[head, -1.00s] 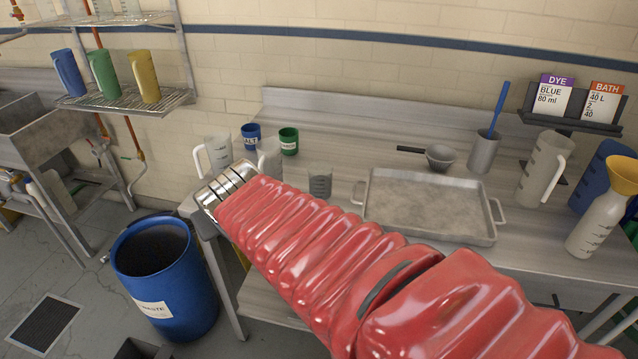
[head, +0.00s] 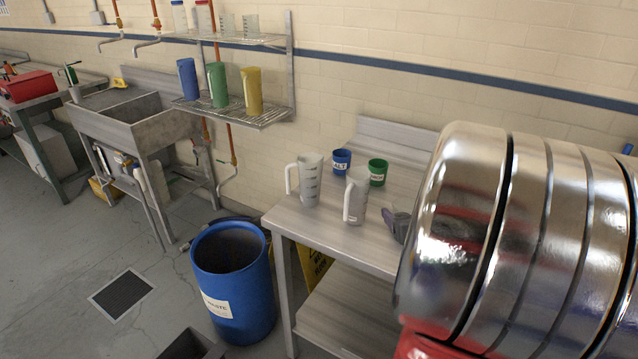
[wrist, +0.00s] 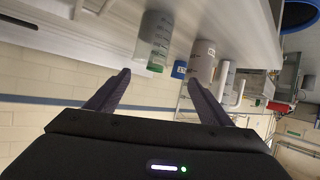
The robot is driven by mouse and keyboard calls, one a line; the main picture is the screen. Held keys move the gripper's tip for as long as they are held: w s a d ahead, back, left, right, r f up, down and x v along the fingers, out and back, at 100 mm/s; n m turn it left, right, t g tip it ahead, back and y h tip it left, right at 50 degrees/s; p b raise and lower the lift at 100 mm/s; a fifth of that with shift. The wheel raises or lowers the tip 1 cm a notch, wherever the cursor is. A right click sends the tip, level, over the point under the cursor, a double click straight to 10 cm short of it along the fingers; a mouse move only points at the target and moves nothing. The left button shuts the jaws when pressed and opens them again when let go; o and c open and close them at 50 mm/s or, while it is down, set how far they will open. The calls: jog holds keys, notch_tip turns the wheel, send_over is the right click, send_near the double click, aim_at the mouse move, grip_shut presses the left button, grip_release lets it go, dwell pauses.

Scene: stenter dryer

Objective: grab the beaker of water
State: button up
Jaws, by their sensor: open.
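A clear glass beaker with markings (wrist: 155,40) shows in the wrist view, upside down in that picture, just past my fingertips and between them. A green cup (wrist: 155,67) shows close to its rim there. I cannot tell the water level. My gripper (wrist: 159,77) is open and empty, its two dark fingers apart, with the beaker ahead and not between the pads. In the head view my silver and red arm covers the right side and hides the beaker; only a dark piece of my gripper (head: 399,226) shows beside the arm.
Two pale jugs, one left (head: 306,180) and one right (head: 356,195), stand on the steel bench (head: 330,240), with a blue cup (head: 341,160) and the green cup (head: 377,171) behind. A blue waste barrel (head: 232,280) stands on the floor left of the bench.

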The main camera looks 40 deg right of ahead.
aim_at(401, 207)
jog(key=shift+s+d+f+t, duration=0.2)
jog(key=shift+s+d+f, duration=0.25)
jog(key=shift+s, duration=0.2)
jog(key=shift+s+d+f+t, duration=0.2)
jog(key=shift+s+d+f, duration=0.25)
jog(key=shift+s, duration=0.15)
jog(key=shift+y, duration=0.3)
jog(key=shift+x, duration=4.35)
jog(key=shift+x, duration=2.5)
jog(key=shift+s+d+f, duration=0.1)
jog(key=shift+f, duration=0.05)
jog(key=shift+c, duration=0.3)
